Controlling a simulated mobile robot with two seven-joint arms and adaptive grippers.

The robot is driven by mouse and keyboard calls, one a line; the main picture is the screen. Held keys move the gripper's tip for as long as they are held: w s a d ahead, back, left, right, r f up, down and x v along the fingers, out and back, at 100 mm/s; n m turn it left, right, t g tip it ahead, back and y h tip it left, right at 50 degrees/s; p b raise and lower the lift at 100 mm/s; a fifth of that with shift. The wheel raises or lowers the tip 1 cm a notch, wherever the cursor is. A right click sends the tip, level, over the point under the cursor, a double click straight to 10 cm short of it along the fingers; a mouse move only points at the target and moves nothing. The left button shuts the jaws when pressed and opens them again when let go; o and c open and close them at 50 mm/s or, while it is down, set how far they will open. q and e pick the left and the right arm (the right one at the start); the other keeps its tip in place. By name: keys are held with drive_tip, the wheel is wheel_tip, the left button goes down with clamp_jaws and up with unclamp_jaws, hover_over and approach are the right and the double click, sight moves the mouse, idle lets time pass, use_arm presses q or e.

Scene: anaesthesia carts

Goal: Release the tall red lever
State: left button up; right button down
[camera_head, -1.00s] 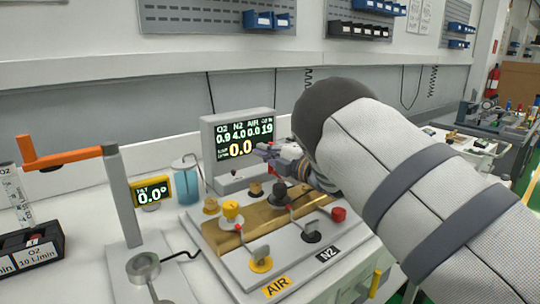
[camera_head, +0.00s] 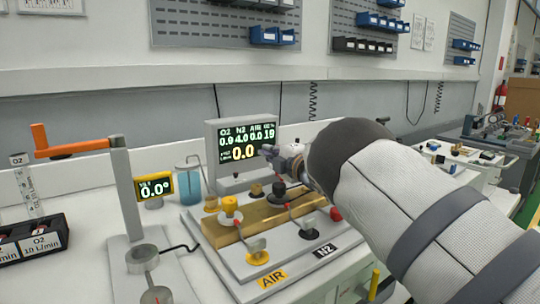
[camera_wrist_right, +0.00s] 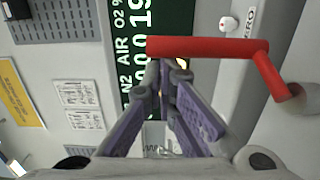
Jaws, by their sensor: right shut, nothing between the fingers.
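In the right wrist view a red lever (camera_wrist_right: 208,46) lies across the picture, with a red arm running down to a pivot at the right. My right gripper (camera_wrist_right: 168,78) is shut and empty, its purple-grey fingers converging at the lever's left part. The lever covers the very tips, and I cannot tell whether they touch it. In the head view my right gripper (camera_head: 272,153) is in front of the monitor's lower right, above the valve panel. I cannot make out the red lever there; the gripper and arm may hide it. My left gripper is not in view.
The monitor (camera_head: 210,165) stands behind the brass-topped valve panel (camera_head: 225,258), which bears several knobs and small levers. A post with an orange handle (camera_head: 75,146), a yellow display (camera_head: 154,188) and a blue-filled jar (camera_head: 190,186) stand to the left.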

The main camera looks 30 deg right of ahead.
drive_tip(key=shift+w+d, duration=0.1)
drive_tip(key=shift+d, duration=0.2)
drive_tip(key=shift+d+m+h, duration=0.3)
drive_tip(key=shift+m+h, duration=0.4)
drive_tip(key=shift+h, duration=0.4)
drive_tip(key=shift+d, duration=0.8)
drive_tip(key=s, duration=1.2)
drive_tip(key=shift+a+r, duration=0.1)
drive_tip(key=shift+a, duration=0.25)
